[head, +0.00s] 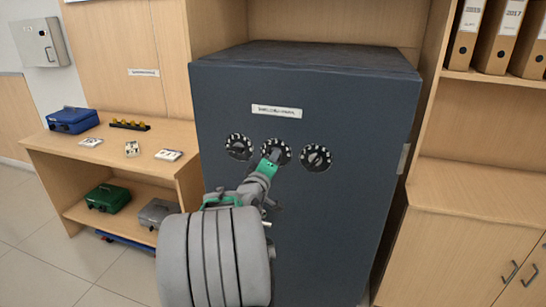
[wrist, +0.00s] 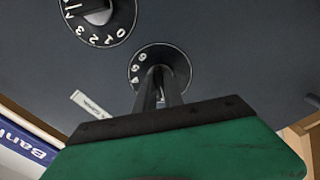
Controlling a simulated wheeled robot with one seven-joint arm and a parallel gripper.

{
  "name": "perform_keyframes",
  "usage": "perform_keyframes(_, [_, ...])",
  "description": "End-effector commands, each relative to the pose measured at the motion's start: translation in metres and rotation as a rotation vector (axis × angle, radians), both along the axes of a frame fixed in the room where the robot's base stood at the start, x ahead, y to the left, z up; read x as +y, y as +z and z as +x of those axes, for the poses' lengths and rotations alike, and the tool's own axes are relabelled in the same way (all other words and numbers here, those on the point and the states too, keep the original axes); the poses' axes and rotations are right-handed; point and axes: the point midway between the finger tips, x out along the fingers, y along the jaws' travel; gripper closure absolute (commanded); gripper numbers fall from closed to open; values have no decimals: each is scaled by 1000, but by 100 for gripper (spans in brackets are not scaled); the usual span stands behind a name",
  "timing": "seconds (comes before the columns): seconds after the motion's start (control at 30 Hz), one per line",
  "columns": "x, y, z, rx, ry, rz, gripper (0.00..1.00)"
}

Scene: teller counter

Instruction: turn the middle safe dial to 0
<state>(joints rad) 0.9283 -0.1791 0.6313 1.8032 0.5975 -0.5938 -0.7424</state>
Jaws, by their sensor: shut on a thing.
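The dark blue-grey safe (head: 300,210) stands in the middle of the head view, with three round black dials in a row on its front. The middle dial (head: 284,151) is partly covered by my gripper (head: 271,160), whose fingers are shut on its knob. In the wrist view the middle dial (wrist: 141,62) shows behind my gripper (wrist: 161,75). Some white digits show on its rim, but the pointer is hidden by the fingers. The left dial (head: 238,147) and right dial (head: 316,158) are free on either side of it.
A white label (head: 277,111) is above the dials. A wooden desk (head: 50,148) at left holds a blue cash box (head: 73,120), with a green box (head: 108,198) and a grey box (head: 157,213) below. Binders (head: 497,37) stand on a right-hand shelf. Floor is open at lower left.

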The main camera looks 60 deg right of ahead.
Motion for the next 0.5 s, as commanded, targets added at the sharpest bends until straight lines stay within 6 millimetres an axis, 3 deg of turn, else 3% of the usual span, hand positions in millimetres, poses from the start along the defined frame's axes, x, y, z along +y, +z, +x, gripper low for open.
perform_keyframes(0.5, [0, 0, 0, 384, 0, -58, 100])
